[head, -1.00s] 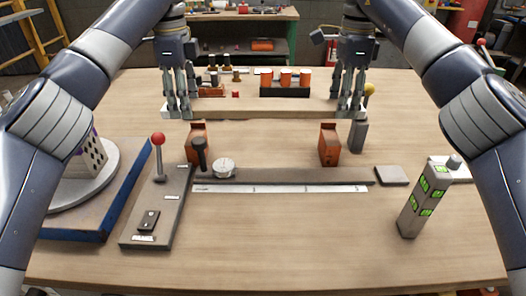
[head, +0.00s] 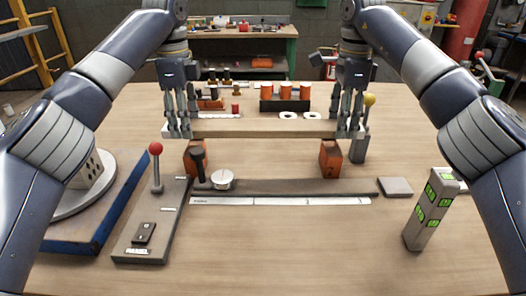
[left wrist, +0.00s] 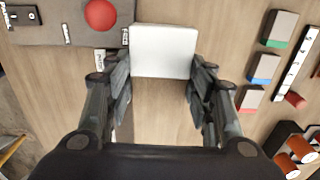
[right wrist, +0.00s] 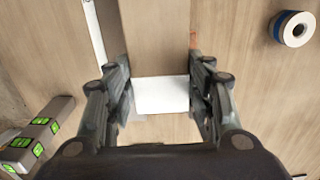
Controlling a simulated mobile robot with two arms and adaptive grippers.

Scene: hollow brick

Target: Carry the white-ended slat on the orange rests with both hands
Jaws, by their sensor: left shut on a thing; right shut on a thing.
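The white-ended slat (head: 262,128) is a long pale wooden bar, level across the head view. My left gripper (head: 179,130) is shut on its left end and my right gripper (head: 348,130) on its right end. A white end (left wrist: 165,50) shows between the left fingers in the left wrist view, and the other white end (right wrist: 162,96) between the right fingers in the right wrist view. The left orange rest (head: 196,158) and right orange rest (head: 330,159) stand just below the slat in the picture. Whether the slat touches them I cannot tell.
A red-knobbed lever (head: 156,160) stands at left beside a blue-edged turntable base (head: 90,235). A dark strip and white ruler (head: 280,201) lie in front of the rests. A grey block with green labels (head: 430,210) stands at right. Orange spools (head: 286,92) stand behind.

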